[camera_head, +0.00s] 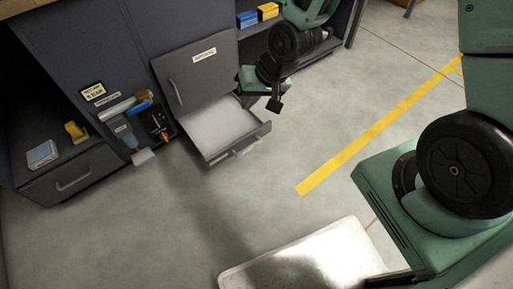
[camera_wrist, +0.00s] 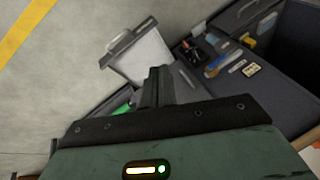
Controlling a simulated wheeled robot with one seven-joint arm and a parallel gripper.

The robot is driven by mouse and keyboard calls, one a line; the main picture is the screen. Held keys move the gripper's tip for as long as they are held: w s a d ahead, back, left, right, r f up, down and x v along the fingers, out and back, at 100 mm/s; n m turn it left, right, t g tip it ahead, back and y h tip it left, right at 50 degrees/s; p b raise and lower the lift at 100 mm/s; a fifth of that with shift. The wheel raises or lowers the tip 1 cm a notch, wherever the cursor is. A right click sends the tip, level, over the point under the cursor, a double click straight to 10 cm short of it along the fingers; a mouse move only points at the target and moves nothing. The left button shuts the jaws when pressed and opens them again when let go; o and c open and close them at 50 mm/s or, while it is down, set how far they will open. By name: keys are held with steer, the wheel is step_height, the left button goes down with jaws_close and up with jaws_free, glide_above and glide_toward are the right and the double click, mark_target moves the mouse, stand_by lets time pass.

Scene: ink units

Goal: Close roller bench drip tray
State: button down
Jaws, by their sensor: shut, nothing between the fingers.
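The drip tray (camera_head: 222,128) is a grey drawer with a pale, empty inside, pulled out low at the bench front under a labelled grey panel. Its front with the handle (camera_head: 237,150) faces out over the floor. In the wrist view the pulled-out tray (camera_wrist: 148,55) lies beyond my fingertips. My gripper (camera_head: 274,105) is shut and empty, above and to the right of the tray in the head view. It also shows in the wrist view (camera_wrist: 158,72) with its fingers together. I cannot tell whether it touches the tray.
The labelled grey panel (camera_head: 195,75) has a handle on its left. Left of the tray, an open compartment holds bottles and tools (camera_head: 140,120). A handled drawer front (camera_head: 72,180) is further left. Blue and yellow boxes (camera_head: 258,14) sit on a shelf behind.

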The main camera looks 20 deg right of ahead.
steer(key=w+d+f+m+t+y+b, duration=0.1)
steer(key=w+d+f+m+t+b, duration=0.15)
steer(key=f+b, duration=0.65)
steer(key=w+d+f+m+t+b, duration=0.1)
steer(key=w+d+f+m+b, duration=0.3)
steer(key=f, duration=1.1)
steer(key=m+t+h+b, duration=0.2)
steer(key=m+t+b, duration=0.45)
steer(key=b, duration=1.05)
glide_toward(252, 134)
step_height(252, 134, down, 3)
steer(key=w+m+g, duration=0.1)
steer(key=w+g, duration=0.1)
steer(key=shift+w+a+r+b, duration=0.1)
steer(key=shift+w+b, duration=0.2)
steer(key=shift+w, duration=0.3)
steer(key=shift+w+a+r+b, duration=0.1)
steer(key=shift+w+b, duration=0.2)
steer(key=shift+w, duration=0.3)
steer(key=shift+w+a+r+b, duration=0.1)
steer(key=shift+w+b, duration=0.15)
steer(key=shift+w, duration=0.2)
steer(key=shift+w+a+r+b, duration=0.1)
steer(key=shift+w+a+b, duration=0.1)
steer(key=shift+w, duration=0.25)
